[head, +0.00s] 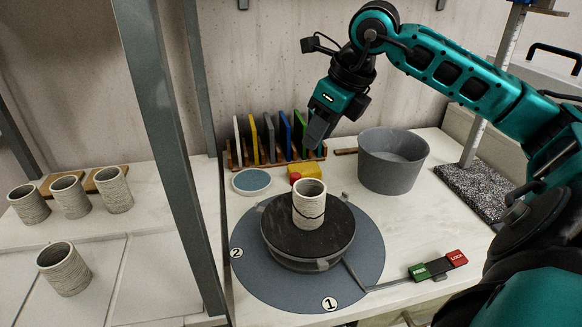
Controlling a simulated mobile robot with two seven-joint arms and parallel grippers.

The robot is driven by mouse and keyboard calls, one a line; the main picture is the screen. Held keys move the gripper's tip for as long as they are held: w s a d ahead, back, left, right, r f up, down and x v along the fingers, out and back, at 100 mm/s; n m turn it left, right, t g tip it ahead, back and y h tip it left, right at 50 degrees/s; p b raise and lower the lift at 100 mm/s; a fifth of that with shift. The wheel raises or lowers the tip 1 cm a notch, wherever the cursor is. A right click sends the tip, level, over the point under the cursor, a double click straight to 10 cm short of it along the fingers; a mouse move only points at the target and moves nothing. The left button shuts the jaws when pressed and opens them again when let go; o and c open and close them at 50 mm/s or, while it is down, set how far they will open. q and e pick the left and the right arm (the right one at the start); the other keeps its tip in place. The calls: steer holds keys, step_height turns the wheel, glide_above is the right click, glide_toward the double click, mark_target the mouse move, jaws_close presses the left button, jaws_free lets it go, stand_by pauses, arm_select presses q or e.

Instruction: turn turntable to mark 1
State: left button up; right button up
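The turntable (332,236) is a dark round disc on a blue-grey round base mat (268,283). A white disc marked 1 (329,304) lies at the mat's front edge, and one marked 2 (236,252) at its left edge. A pale clay cylinder (308,207) with a dark crack line stands upright on the turntable. A red knob (294,177) shows just behind the turntable's far side; its attachment is hidden. My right gripper (314,136) points down above and behind the turntable, apart from it; its finger gap cannot be made out. My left gripper is out of view.
A green FREE pad (419,272) and red LOCK pad (456,258) lie front right. A grey bucket (393,168) stands back right. Behind are a slotted rack (274,157) of coloured plates, a yellow block (318,182) and a round blue dish (251,180). A grey post (172,140) rises left.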

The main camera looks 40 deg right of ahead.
mark_target(297, 175)
steer(key=x, duration=1.1)
steer(key=shift+w+f, duration=0.1)
steer(key=shift+f, duration=0.25)
jaws_close()
